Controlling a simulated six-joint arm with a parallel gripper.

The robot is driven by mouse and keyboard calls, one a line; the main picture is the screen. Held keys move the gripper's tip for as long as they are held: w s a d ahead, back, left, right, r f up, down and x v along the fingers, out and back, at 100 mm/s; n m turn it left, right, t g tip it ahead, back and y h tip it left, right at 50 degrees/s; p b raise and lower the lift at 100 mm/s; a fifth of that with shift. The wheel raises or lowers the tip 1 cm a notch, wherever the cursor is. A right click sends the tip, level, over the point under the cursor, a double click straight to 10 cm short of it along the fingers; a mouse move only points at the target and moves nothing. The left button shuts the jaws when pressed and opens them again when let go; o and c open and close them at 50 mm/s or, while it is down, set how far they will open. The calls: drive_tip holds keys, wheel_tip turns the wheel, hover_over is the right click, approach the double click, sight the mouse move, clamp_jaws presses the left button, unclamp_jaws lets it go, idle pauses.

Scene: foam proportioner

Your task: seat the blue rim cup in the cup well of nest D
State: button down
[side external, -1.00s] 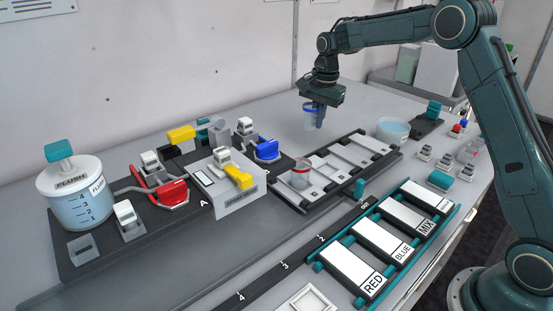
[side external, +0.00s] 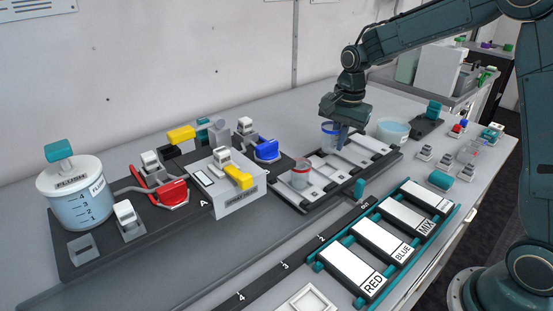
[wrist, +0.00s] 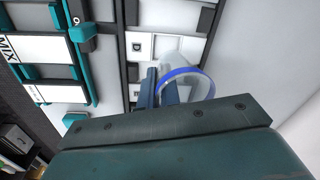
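The blue rim cup (side external: 329,135) is clear with a blue rim. My gripper (side external: 340,143) is shut on it and holds it over the nest rack. In the wrist view, the cup (wrist: 187,84) shows to the right of the two dark fingers (wrist: 160,86), which seem to pinch its wall at the rim. The nest D label (wrist: 137,46) shows just left of the cup. The cup's lower end lies close to the white nest plate; I cannot tell whether it touches.
A red-rimmed cup (side external: 300,174) stands at the near-left end of the nest rack (side external: 317,201). A round tub of pale blue liquid (side external: 393,131) stands close to the right of my gripper. A teal-framed rack with labelled strips (side external: 352,272) lies in front.

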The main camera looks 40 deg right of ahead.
drive_tip(key=shift+f, duration=2.2)
drive_tip(key=shift+f, duration=0.3)
drive_tip(key=shift+f, duration=0.65)
drive_tip(key=c, duration=1.1)
unclamp_jaws()
drive_tip(key=shift+c, duration=0.2)
